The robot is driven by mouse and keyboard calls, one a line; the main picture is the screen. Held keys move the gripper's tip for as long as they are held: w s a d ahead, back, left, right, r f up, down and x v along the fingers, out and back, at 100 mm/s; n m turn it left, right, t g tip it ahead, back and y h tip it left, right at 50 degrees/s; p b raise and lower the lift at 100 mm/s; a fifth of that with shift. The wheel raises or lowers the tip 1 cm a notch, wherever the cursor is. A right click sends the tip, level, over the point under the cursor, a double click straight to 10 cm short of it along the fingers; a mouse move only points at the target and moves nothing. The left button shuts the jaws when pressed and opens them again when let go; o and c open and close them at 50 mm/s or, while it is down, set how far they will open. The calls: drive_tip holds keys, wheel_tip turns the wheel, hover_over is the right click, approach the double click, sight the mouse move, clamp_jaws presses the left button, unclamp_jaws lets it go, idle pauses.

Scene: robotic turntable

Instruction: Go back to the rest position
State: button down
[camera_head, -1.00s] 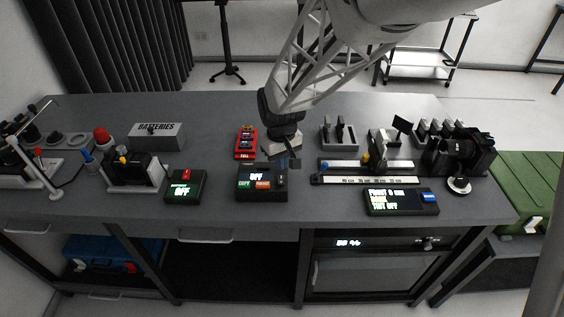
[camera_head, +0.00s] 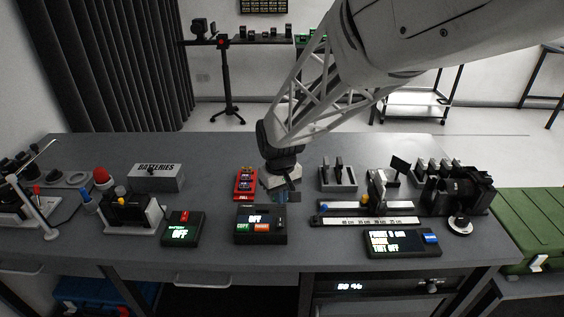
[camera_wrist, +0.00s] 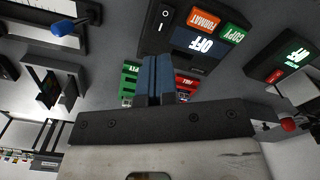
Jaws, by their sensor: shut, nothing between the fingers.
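My gripper (camera_head: 283,190) hangs from the arm just above the middle of the grey workbench (camera_head: 215,162). Its two blue-grey fingers are together, with nothing between them, and also show in the wrist view (camera_wrist: 154,80). Below and in front of it stands a console (camera_head: 261,225) with an "OFF" screen and green and orange buttons, seen upside down in the wrist view (camera_wrist: 205,42). A red holder (camera_head: 246,184) stands left of the gripper. The wrist view shows parts of green (camera_wrist: 130,82) and red (camera_wrist: 186,84) units behind the fingers, partly hidden.
A slider track (camera_head: 365,210) and black holders (camera_head: 338,175) stand to the right. A "BATTERIES" box (camera_head: 157,178) and a small "OFF" box (camera_head: 182,230) are to the left. A text display (camera_head: 402,243) is at the front right. The back left of the bench is clear.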

drive_tip(key=shift+s+d+r, duration=0.2)
drive_tip(key=shift+d+r, duration=0.1)
drive_tip(key=shift+r, duration=0.05)
drive_tip(key=s+d+r+m+t, duration=0.1)
drive_tip(key=s+d+r+m, duration=0.1)
drive_tip(key=s+d+r, duration=0.2)
drive_tip(key=s+d+r+m, duration=0.2)
drive_tip(key=s+d+r, duration=0.2)
drive_tip(key=s+d, duration=0.4)
drive_tip(key=s+d+r+m+t, duration=0.1)
drive_tip(key=s+d+r, duration=0.4)
drive_tip(key=s, duration=0.7)
drive_tip(key=shift+d+m+t, duration=0.3)
drive_tip(key=shift+d+m, duration=0.3)
drive_tip(key=shift+d, duration=0.3)
drive_tip(key=w+a+f, duration=0.3)
drive_tip(key=w+a, duration=0.6)
drive_tip(key=w, duration=0.2)
drive_tip(key=w+a+f, duration=0.3)
drive_tip(key=w+a, duration=0.7)
drive_tip(key=shift+w+a+f, duration=0.2)
drive_tip(key=shift+w+f, duration=0.05)
drive_tip(key=shift+w, duration=0.15)
